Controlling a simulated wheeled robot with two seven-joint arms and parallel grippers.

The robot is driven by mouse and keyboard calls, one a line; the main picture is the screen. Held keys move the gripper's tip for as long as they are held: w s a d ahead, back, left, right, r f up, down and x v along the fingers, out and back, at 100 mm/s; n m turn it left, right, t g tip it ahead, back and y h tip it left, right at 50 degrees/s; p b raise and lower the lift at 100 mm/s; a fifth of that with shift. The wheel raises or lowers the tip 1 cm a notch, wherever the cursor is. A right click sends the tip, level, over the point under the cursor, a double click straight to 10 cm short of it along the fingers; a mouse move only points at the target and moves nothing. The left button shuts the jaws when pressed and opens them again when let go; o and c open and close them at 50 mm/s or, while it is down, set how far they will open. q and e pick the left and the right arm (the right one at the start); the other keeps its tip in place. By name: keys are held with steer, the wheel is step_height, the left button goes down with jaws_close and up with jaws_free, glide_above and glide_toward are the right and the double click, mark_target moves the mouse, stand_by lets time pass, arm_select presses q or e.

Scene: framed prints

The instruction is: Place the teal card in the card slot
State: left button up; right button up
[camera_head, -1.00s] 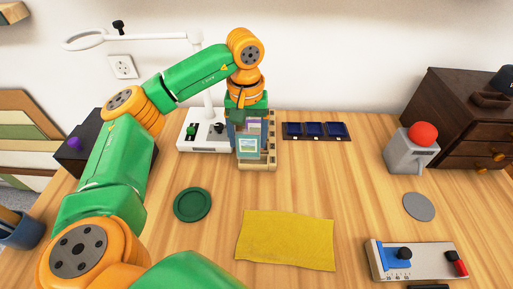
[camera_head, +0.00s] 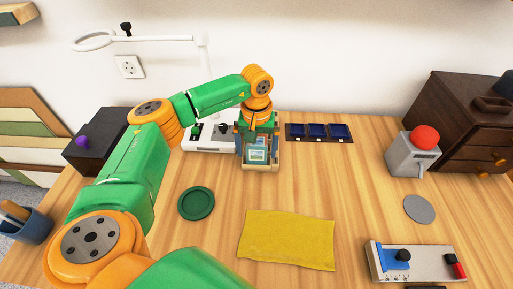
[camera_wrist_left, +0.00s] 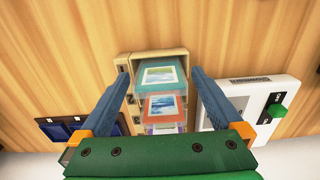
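The teal card (camera_head: 257,154), with a small framed picture on it, stands in the front of a tan wooden card holder (camera_head: 261,168) at the back of the table. In the left wrist view the teal card (camera_wrist_left: 161,73) is at the front, with an orange-red card (camera_wrist_left: 163,107) behind it, both in the holder (camera_wrist_left: 186,62). My left gripper (camera_head: 257,143) is over the holder. In the left wrist view its two blue-grey fingers (camera_wrist_left: 160,98) are wide apart, one on each side of the cards, with nothing gripped. My right gripper is not in view.
A white device (camera_head: 208,137) stands left of the holder, and a dark tray with blue compartments (camera_head: 319,132) lies to its right. A green coaster (camera_head: 196,203) and a yellow cloth (camera_head: 288,239) lie in front. A grey dispenser with a red ball (camera_head: 411,153) is at right.

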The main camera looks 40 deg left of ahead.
arm_select(q)
step_height(320, 180, up, 12)
steer(key=shift+r, duration=0.2)
stand_by(0.4)
